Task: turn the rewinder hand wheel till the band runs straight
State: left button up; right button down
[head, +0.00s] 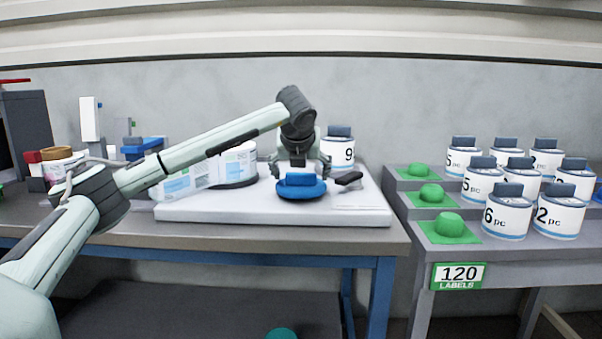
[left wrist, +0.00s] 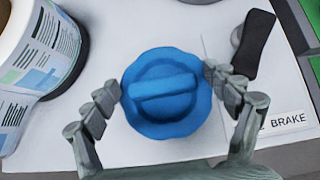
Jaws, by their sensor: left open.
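The blue hand wheel (head: 301,191), round with a scalloped rim and a raised bar across its top, sits on the white machine base (head: 230,212). It also shows in the left wrist view (left wrist: 165,108). My left gripper (head: 299,168) is open above the wheel. In the left wrist view its fingers (left wrist: 163,82) stand on either side of the wheel, close to the rim; I cannot tell if they touch it. The printed label band (head: 186,183) runs to a roll (head: 240,163) left of the wheel; whether it runs straight is unclear. My right gripper is out of view.
A black brake lever (left wrist: 254,44) lies close to the right of the wheel, by a "BRAKE" label (left wrist: 287,120). A white tub marked 9 (head: 339,152) stands behind. Several labelled tubs (head: 508,213) and green domes (head: 448,226) occupy the right bench. The base's front is clear.

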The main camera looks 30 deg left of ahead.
pick_arm(q)
jog(key=c, duration=0.6)
jog(key=shift+f, duration=0.1)
jog(key=c, duration=0.6)
jog(key=shift+o, duration=0.2)
jog(key=shift+f+m, duration=0.1)
jog(key=shift+m, duration=0.2)
